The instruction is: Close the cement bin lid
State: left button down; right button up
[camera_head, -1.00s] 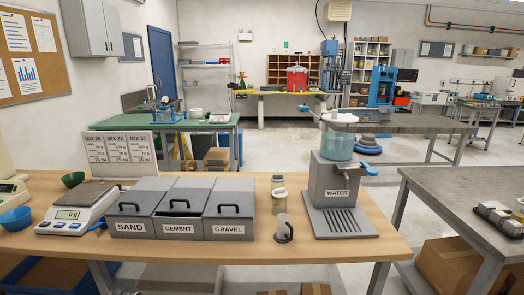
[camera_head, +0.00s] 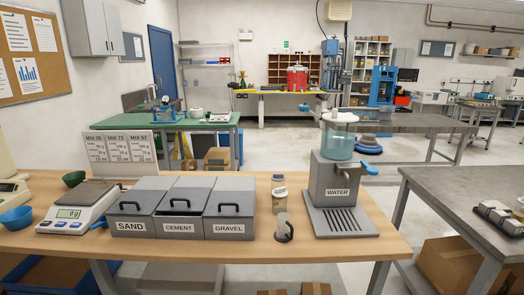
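The cement bin (camera_head: 178,228) is the middle one of three grey bins on the wooden table. Its grey lid (camera_head: 186,195) has a black handle near its front edge. A dark gap shows between the lid's front edge and the bin front, so the lid does not cover the bin fully. The sand bin (camera_head: 130,228) to its left and the gravel bin (camera_head: 229,229) to its right look covered by their lids. Neither of my grippers is in view.
A scale (camera_head: 76,207) stands left of the bins. Mix cards (camera_head: 125,147) stand behind. A narrow table strip (camera_head: 200,249) in front is clear.

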aim_at(183, 199)
jog(key=u, duration=0.7)
